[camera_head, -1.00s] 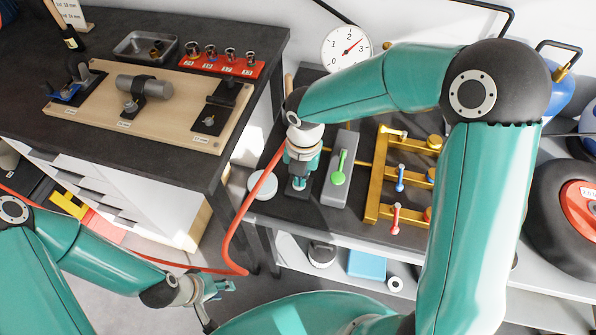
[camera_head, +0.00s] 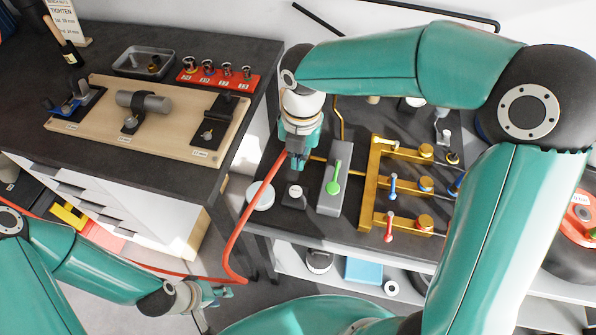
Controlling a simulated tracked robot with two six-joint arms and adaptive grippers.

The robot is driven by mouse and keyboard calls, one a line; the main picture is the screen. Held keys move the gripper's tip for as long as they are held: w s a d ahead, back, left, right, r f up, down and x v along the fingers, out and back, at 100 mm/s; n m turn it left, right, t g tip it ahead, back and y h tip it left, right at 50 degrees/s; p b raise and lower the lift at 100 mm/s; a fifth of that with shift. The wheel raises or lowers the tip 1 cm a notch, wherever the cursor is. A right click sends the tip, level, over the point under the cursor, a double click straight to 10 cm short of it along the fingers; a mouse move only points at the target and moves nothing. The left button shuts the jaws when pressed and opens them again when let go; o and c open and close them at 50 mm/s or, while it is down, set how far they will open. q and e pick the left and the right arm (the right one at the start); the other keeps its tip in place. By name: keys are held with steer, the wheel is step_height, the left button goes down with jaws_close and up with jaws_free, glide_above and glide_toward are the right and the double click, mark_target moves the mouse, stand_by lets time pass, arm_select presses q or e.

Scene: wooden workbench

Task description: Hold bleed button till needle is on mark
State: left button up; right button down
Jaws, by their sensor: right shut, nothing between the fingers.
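The bleed button (camera_head: 295,191) appears as a small pale round cap on a dark block, left of the grey valve block with the green lever (camera_head: 334,180). My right gripper (camera_head: 297,165) is shut and empty, pointing down just behind and above the button, with a visible gap to it. My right arm spans the back of the bench, and the gauge dial and its needle are hidden now. My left gripper (camera_head: 222,294) hangs low at the left, away from the bench, with its fingers apart and empty.
A brass manifold (camera_head: 375,185) with blue and red levers stands right of the green lever. A white round disc (camera_head: 260,195) lies left of the button. A red hose (camera_head: 236,240) runs past the bench's left side. The dark workbench (camera_head: 180,175) at left carries a wooden board.

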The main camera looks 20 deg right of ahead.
step_height(320, 180, up, 2)
steer(key=shift+d+r, duration=0.1)
stand_by(1.6)
